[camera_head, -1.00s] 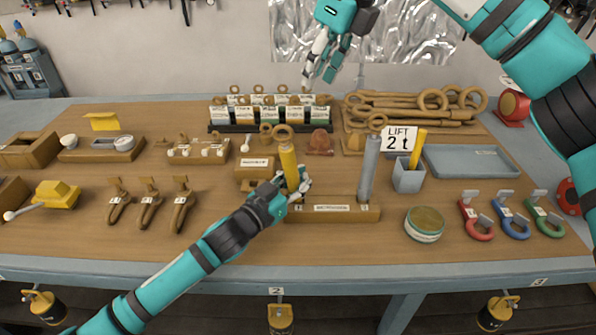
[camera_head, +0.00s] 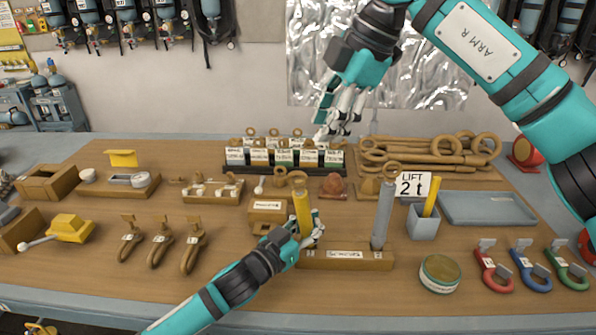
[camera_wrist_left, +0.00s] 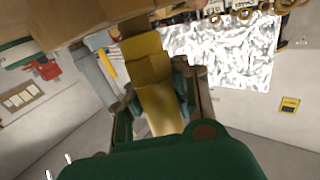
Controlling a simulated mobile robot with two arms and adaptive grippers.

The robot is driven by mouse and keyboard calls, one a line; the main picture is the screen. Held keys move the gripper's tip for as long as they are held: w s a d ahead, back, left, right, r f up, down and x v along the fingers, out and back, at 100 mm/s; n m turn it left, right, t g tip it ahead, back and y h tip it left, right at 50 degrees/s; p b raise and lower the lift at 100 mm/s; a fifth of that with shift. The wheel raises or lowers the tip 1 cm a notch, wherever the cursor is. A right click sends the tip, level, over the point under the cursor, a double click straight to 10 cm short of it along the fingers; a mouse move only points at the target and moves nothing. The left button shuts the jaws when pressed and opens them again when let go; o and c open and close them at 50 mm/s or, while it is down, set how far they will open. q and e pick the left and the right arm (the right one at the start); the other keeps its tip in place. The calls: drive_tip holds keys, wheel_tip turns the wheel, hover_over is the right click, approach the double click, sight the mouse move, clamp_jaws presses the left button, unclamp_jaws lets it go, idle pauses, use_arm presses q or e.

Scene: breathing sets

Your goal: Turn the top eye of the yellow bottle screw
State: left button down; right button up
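The yellow bottle screw (camera_head: 303,213) stands upright at the left end of a wooden block (camera_head: 346,259), with its top eye (camera_head: 298,179) free above the body. My left gripper (camera_head: 311,230) has its fingers around the yellow body, low down, and looks shut on it. In the left wrist view the yellow body (camera_wrist_left: 155,85) lies between the fingers. My right gripper (camera_head: 337,122) is above and behind the eye, apart from it, empty, with its fingers spread. A grey bottle screw (camera_head: 383,215) stands at the block's right end.
A "LIFT 2 t" sign (camera_head: 412,185) and a grey cup (camera_head: 423,222) stand right of the grey screw. A labelled box row (camera_head: 285,157) is behind. A round tin (camera_head: 440,273) and shackles (camera_head: 493,267) are at the front right. A small wooden box (camera_head: 267,214) is close left.

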sight(298, 172)
drive_tip(key=a+f+m, duration=0.1)
drive_tip(key=f, duration=0.2)
drive_tip(key=a+f+m, duration=0.2)
drive_tip(key=f, duration=0.2)
drive_tip(key=w+a+f+m, duration=0.1)
drive_tip(key=a+f, duration=0.1)
drive_tip(key=f, duration=0.1)
drive_tip(key=shift+w+f+m, duration=0.1)
drive_tip(key=shift+f+m, duration=0.2)
drive_tip(key=shift+f, duration=0.05)
drive_tip(key=shift+d, duration=0.1)
clamp_jaws()
